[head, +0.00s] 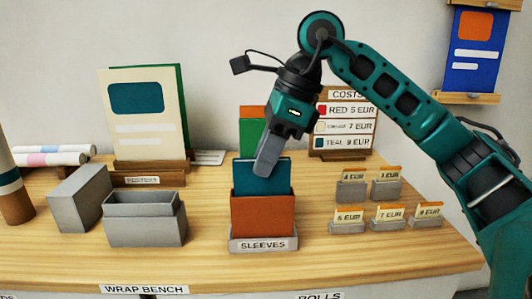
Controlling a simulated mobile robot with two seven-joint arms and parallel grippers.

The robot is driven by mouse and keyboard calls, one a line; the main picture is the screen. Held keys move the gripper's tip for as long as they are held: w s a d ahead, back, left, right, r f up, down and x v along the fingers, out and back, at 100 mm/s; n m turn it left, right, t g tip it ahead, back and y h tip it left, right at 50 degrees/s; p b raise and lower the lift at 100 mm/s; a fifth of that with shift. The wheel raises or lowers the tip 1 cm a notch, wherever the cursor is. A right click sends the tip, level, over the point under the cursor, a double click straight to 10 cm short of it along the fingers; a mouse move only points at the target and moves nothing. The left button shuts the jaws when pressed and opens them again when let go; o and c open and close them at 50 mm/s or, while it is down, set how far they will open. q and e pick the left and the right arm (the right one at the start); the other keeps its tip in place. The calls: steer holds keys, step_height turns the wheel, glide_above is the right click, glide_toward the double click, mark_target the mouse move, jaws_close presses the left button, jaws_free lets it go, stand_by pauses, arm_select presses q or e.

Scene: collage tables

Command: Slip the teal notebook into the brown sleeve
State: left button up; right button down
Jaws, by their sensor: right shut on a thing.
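The teal notebook (236,177) stands upright with its lower part hidden behind the front wall of the brown sleeve (263,216). The sleeve stands upright in a grey holder (262,245) labelled SLEEVES. My right gripper (266,162) comes down from above and is shut on the notebook near its top edge. Its fingers hide part of the notebook's face. How deep the notebook reaches inside the sleeve cannot be seen. My left gripper is not in view.
Behind the sleeve stand a green and orange item (250,125) and a price board (346,127). To the right are several price tags (389,215) in grey blocks. To the left are an open grey box (145,230) and a grey block (80,198). The front table edge is clear.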

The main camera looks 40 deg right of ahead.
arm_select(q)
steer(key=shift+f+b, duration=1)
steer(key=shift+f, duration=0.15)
arm_select(e)
steer(key=shift+f, duration=1.4)
steer(key=c, duration=1)
jaws_free()
steer(key=shift+o, duration=0.2)
arm_select(q)
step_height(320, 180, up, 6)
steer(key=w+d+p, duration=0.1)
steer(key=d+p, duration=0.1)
steer(key=p, duration=0.1)
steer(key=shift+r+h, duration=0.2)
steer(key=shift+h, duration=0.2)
arm_select(e)
steer(key=v, duration=1.3)
steer(key=shift+a, duration=0.1)
